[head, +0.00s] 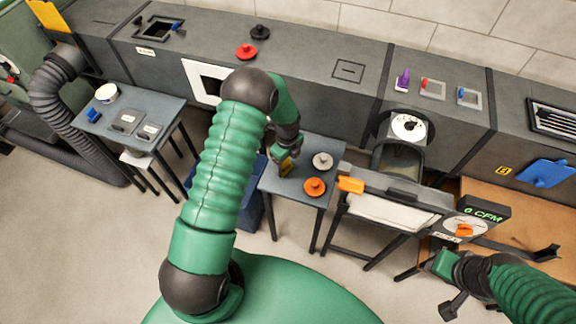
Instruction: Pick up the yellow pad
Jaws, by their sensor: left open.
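The yellow pad (286,167) shows as a small yellow patch on the small grey-blue table in the middle. My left gripper (284,160) is over it, with its fingers close around or just above the pad. The gripper is open and hides part of the pad. I cannot tell whether the fingers touch it. My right gripper (443,265) is at the lower right, near the front of the gauge bench and away from the pad. Its fingers are too unclear to read.
An orange knobbed disc (315,187) and a grey one (322,160) sit right of the pad on the table (296,195). The grey duct (310,65) runs behind. A blue bin (250,200) stands left below. The gauge bench (395,190) is close on the right.

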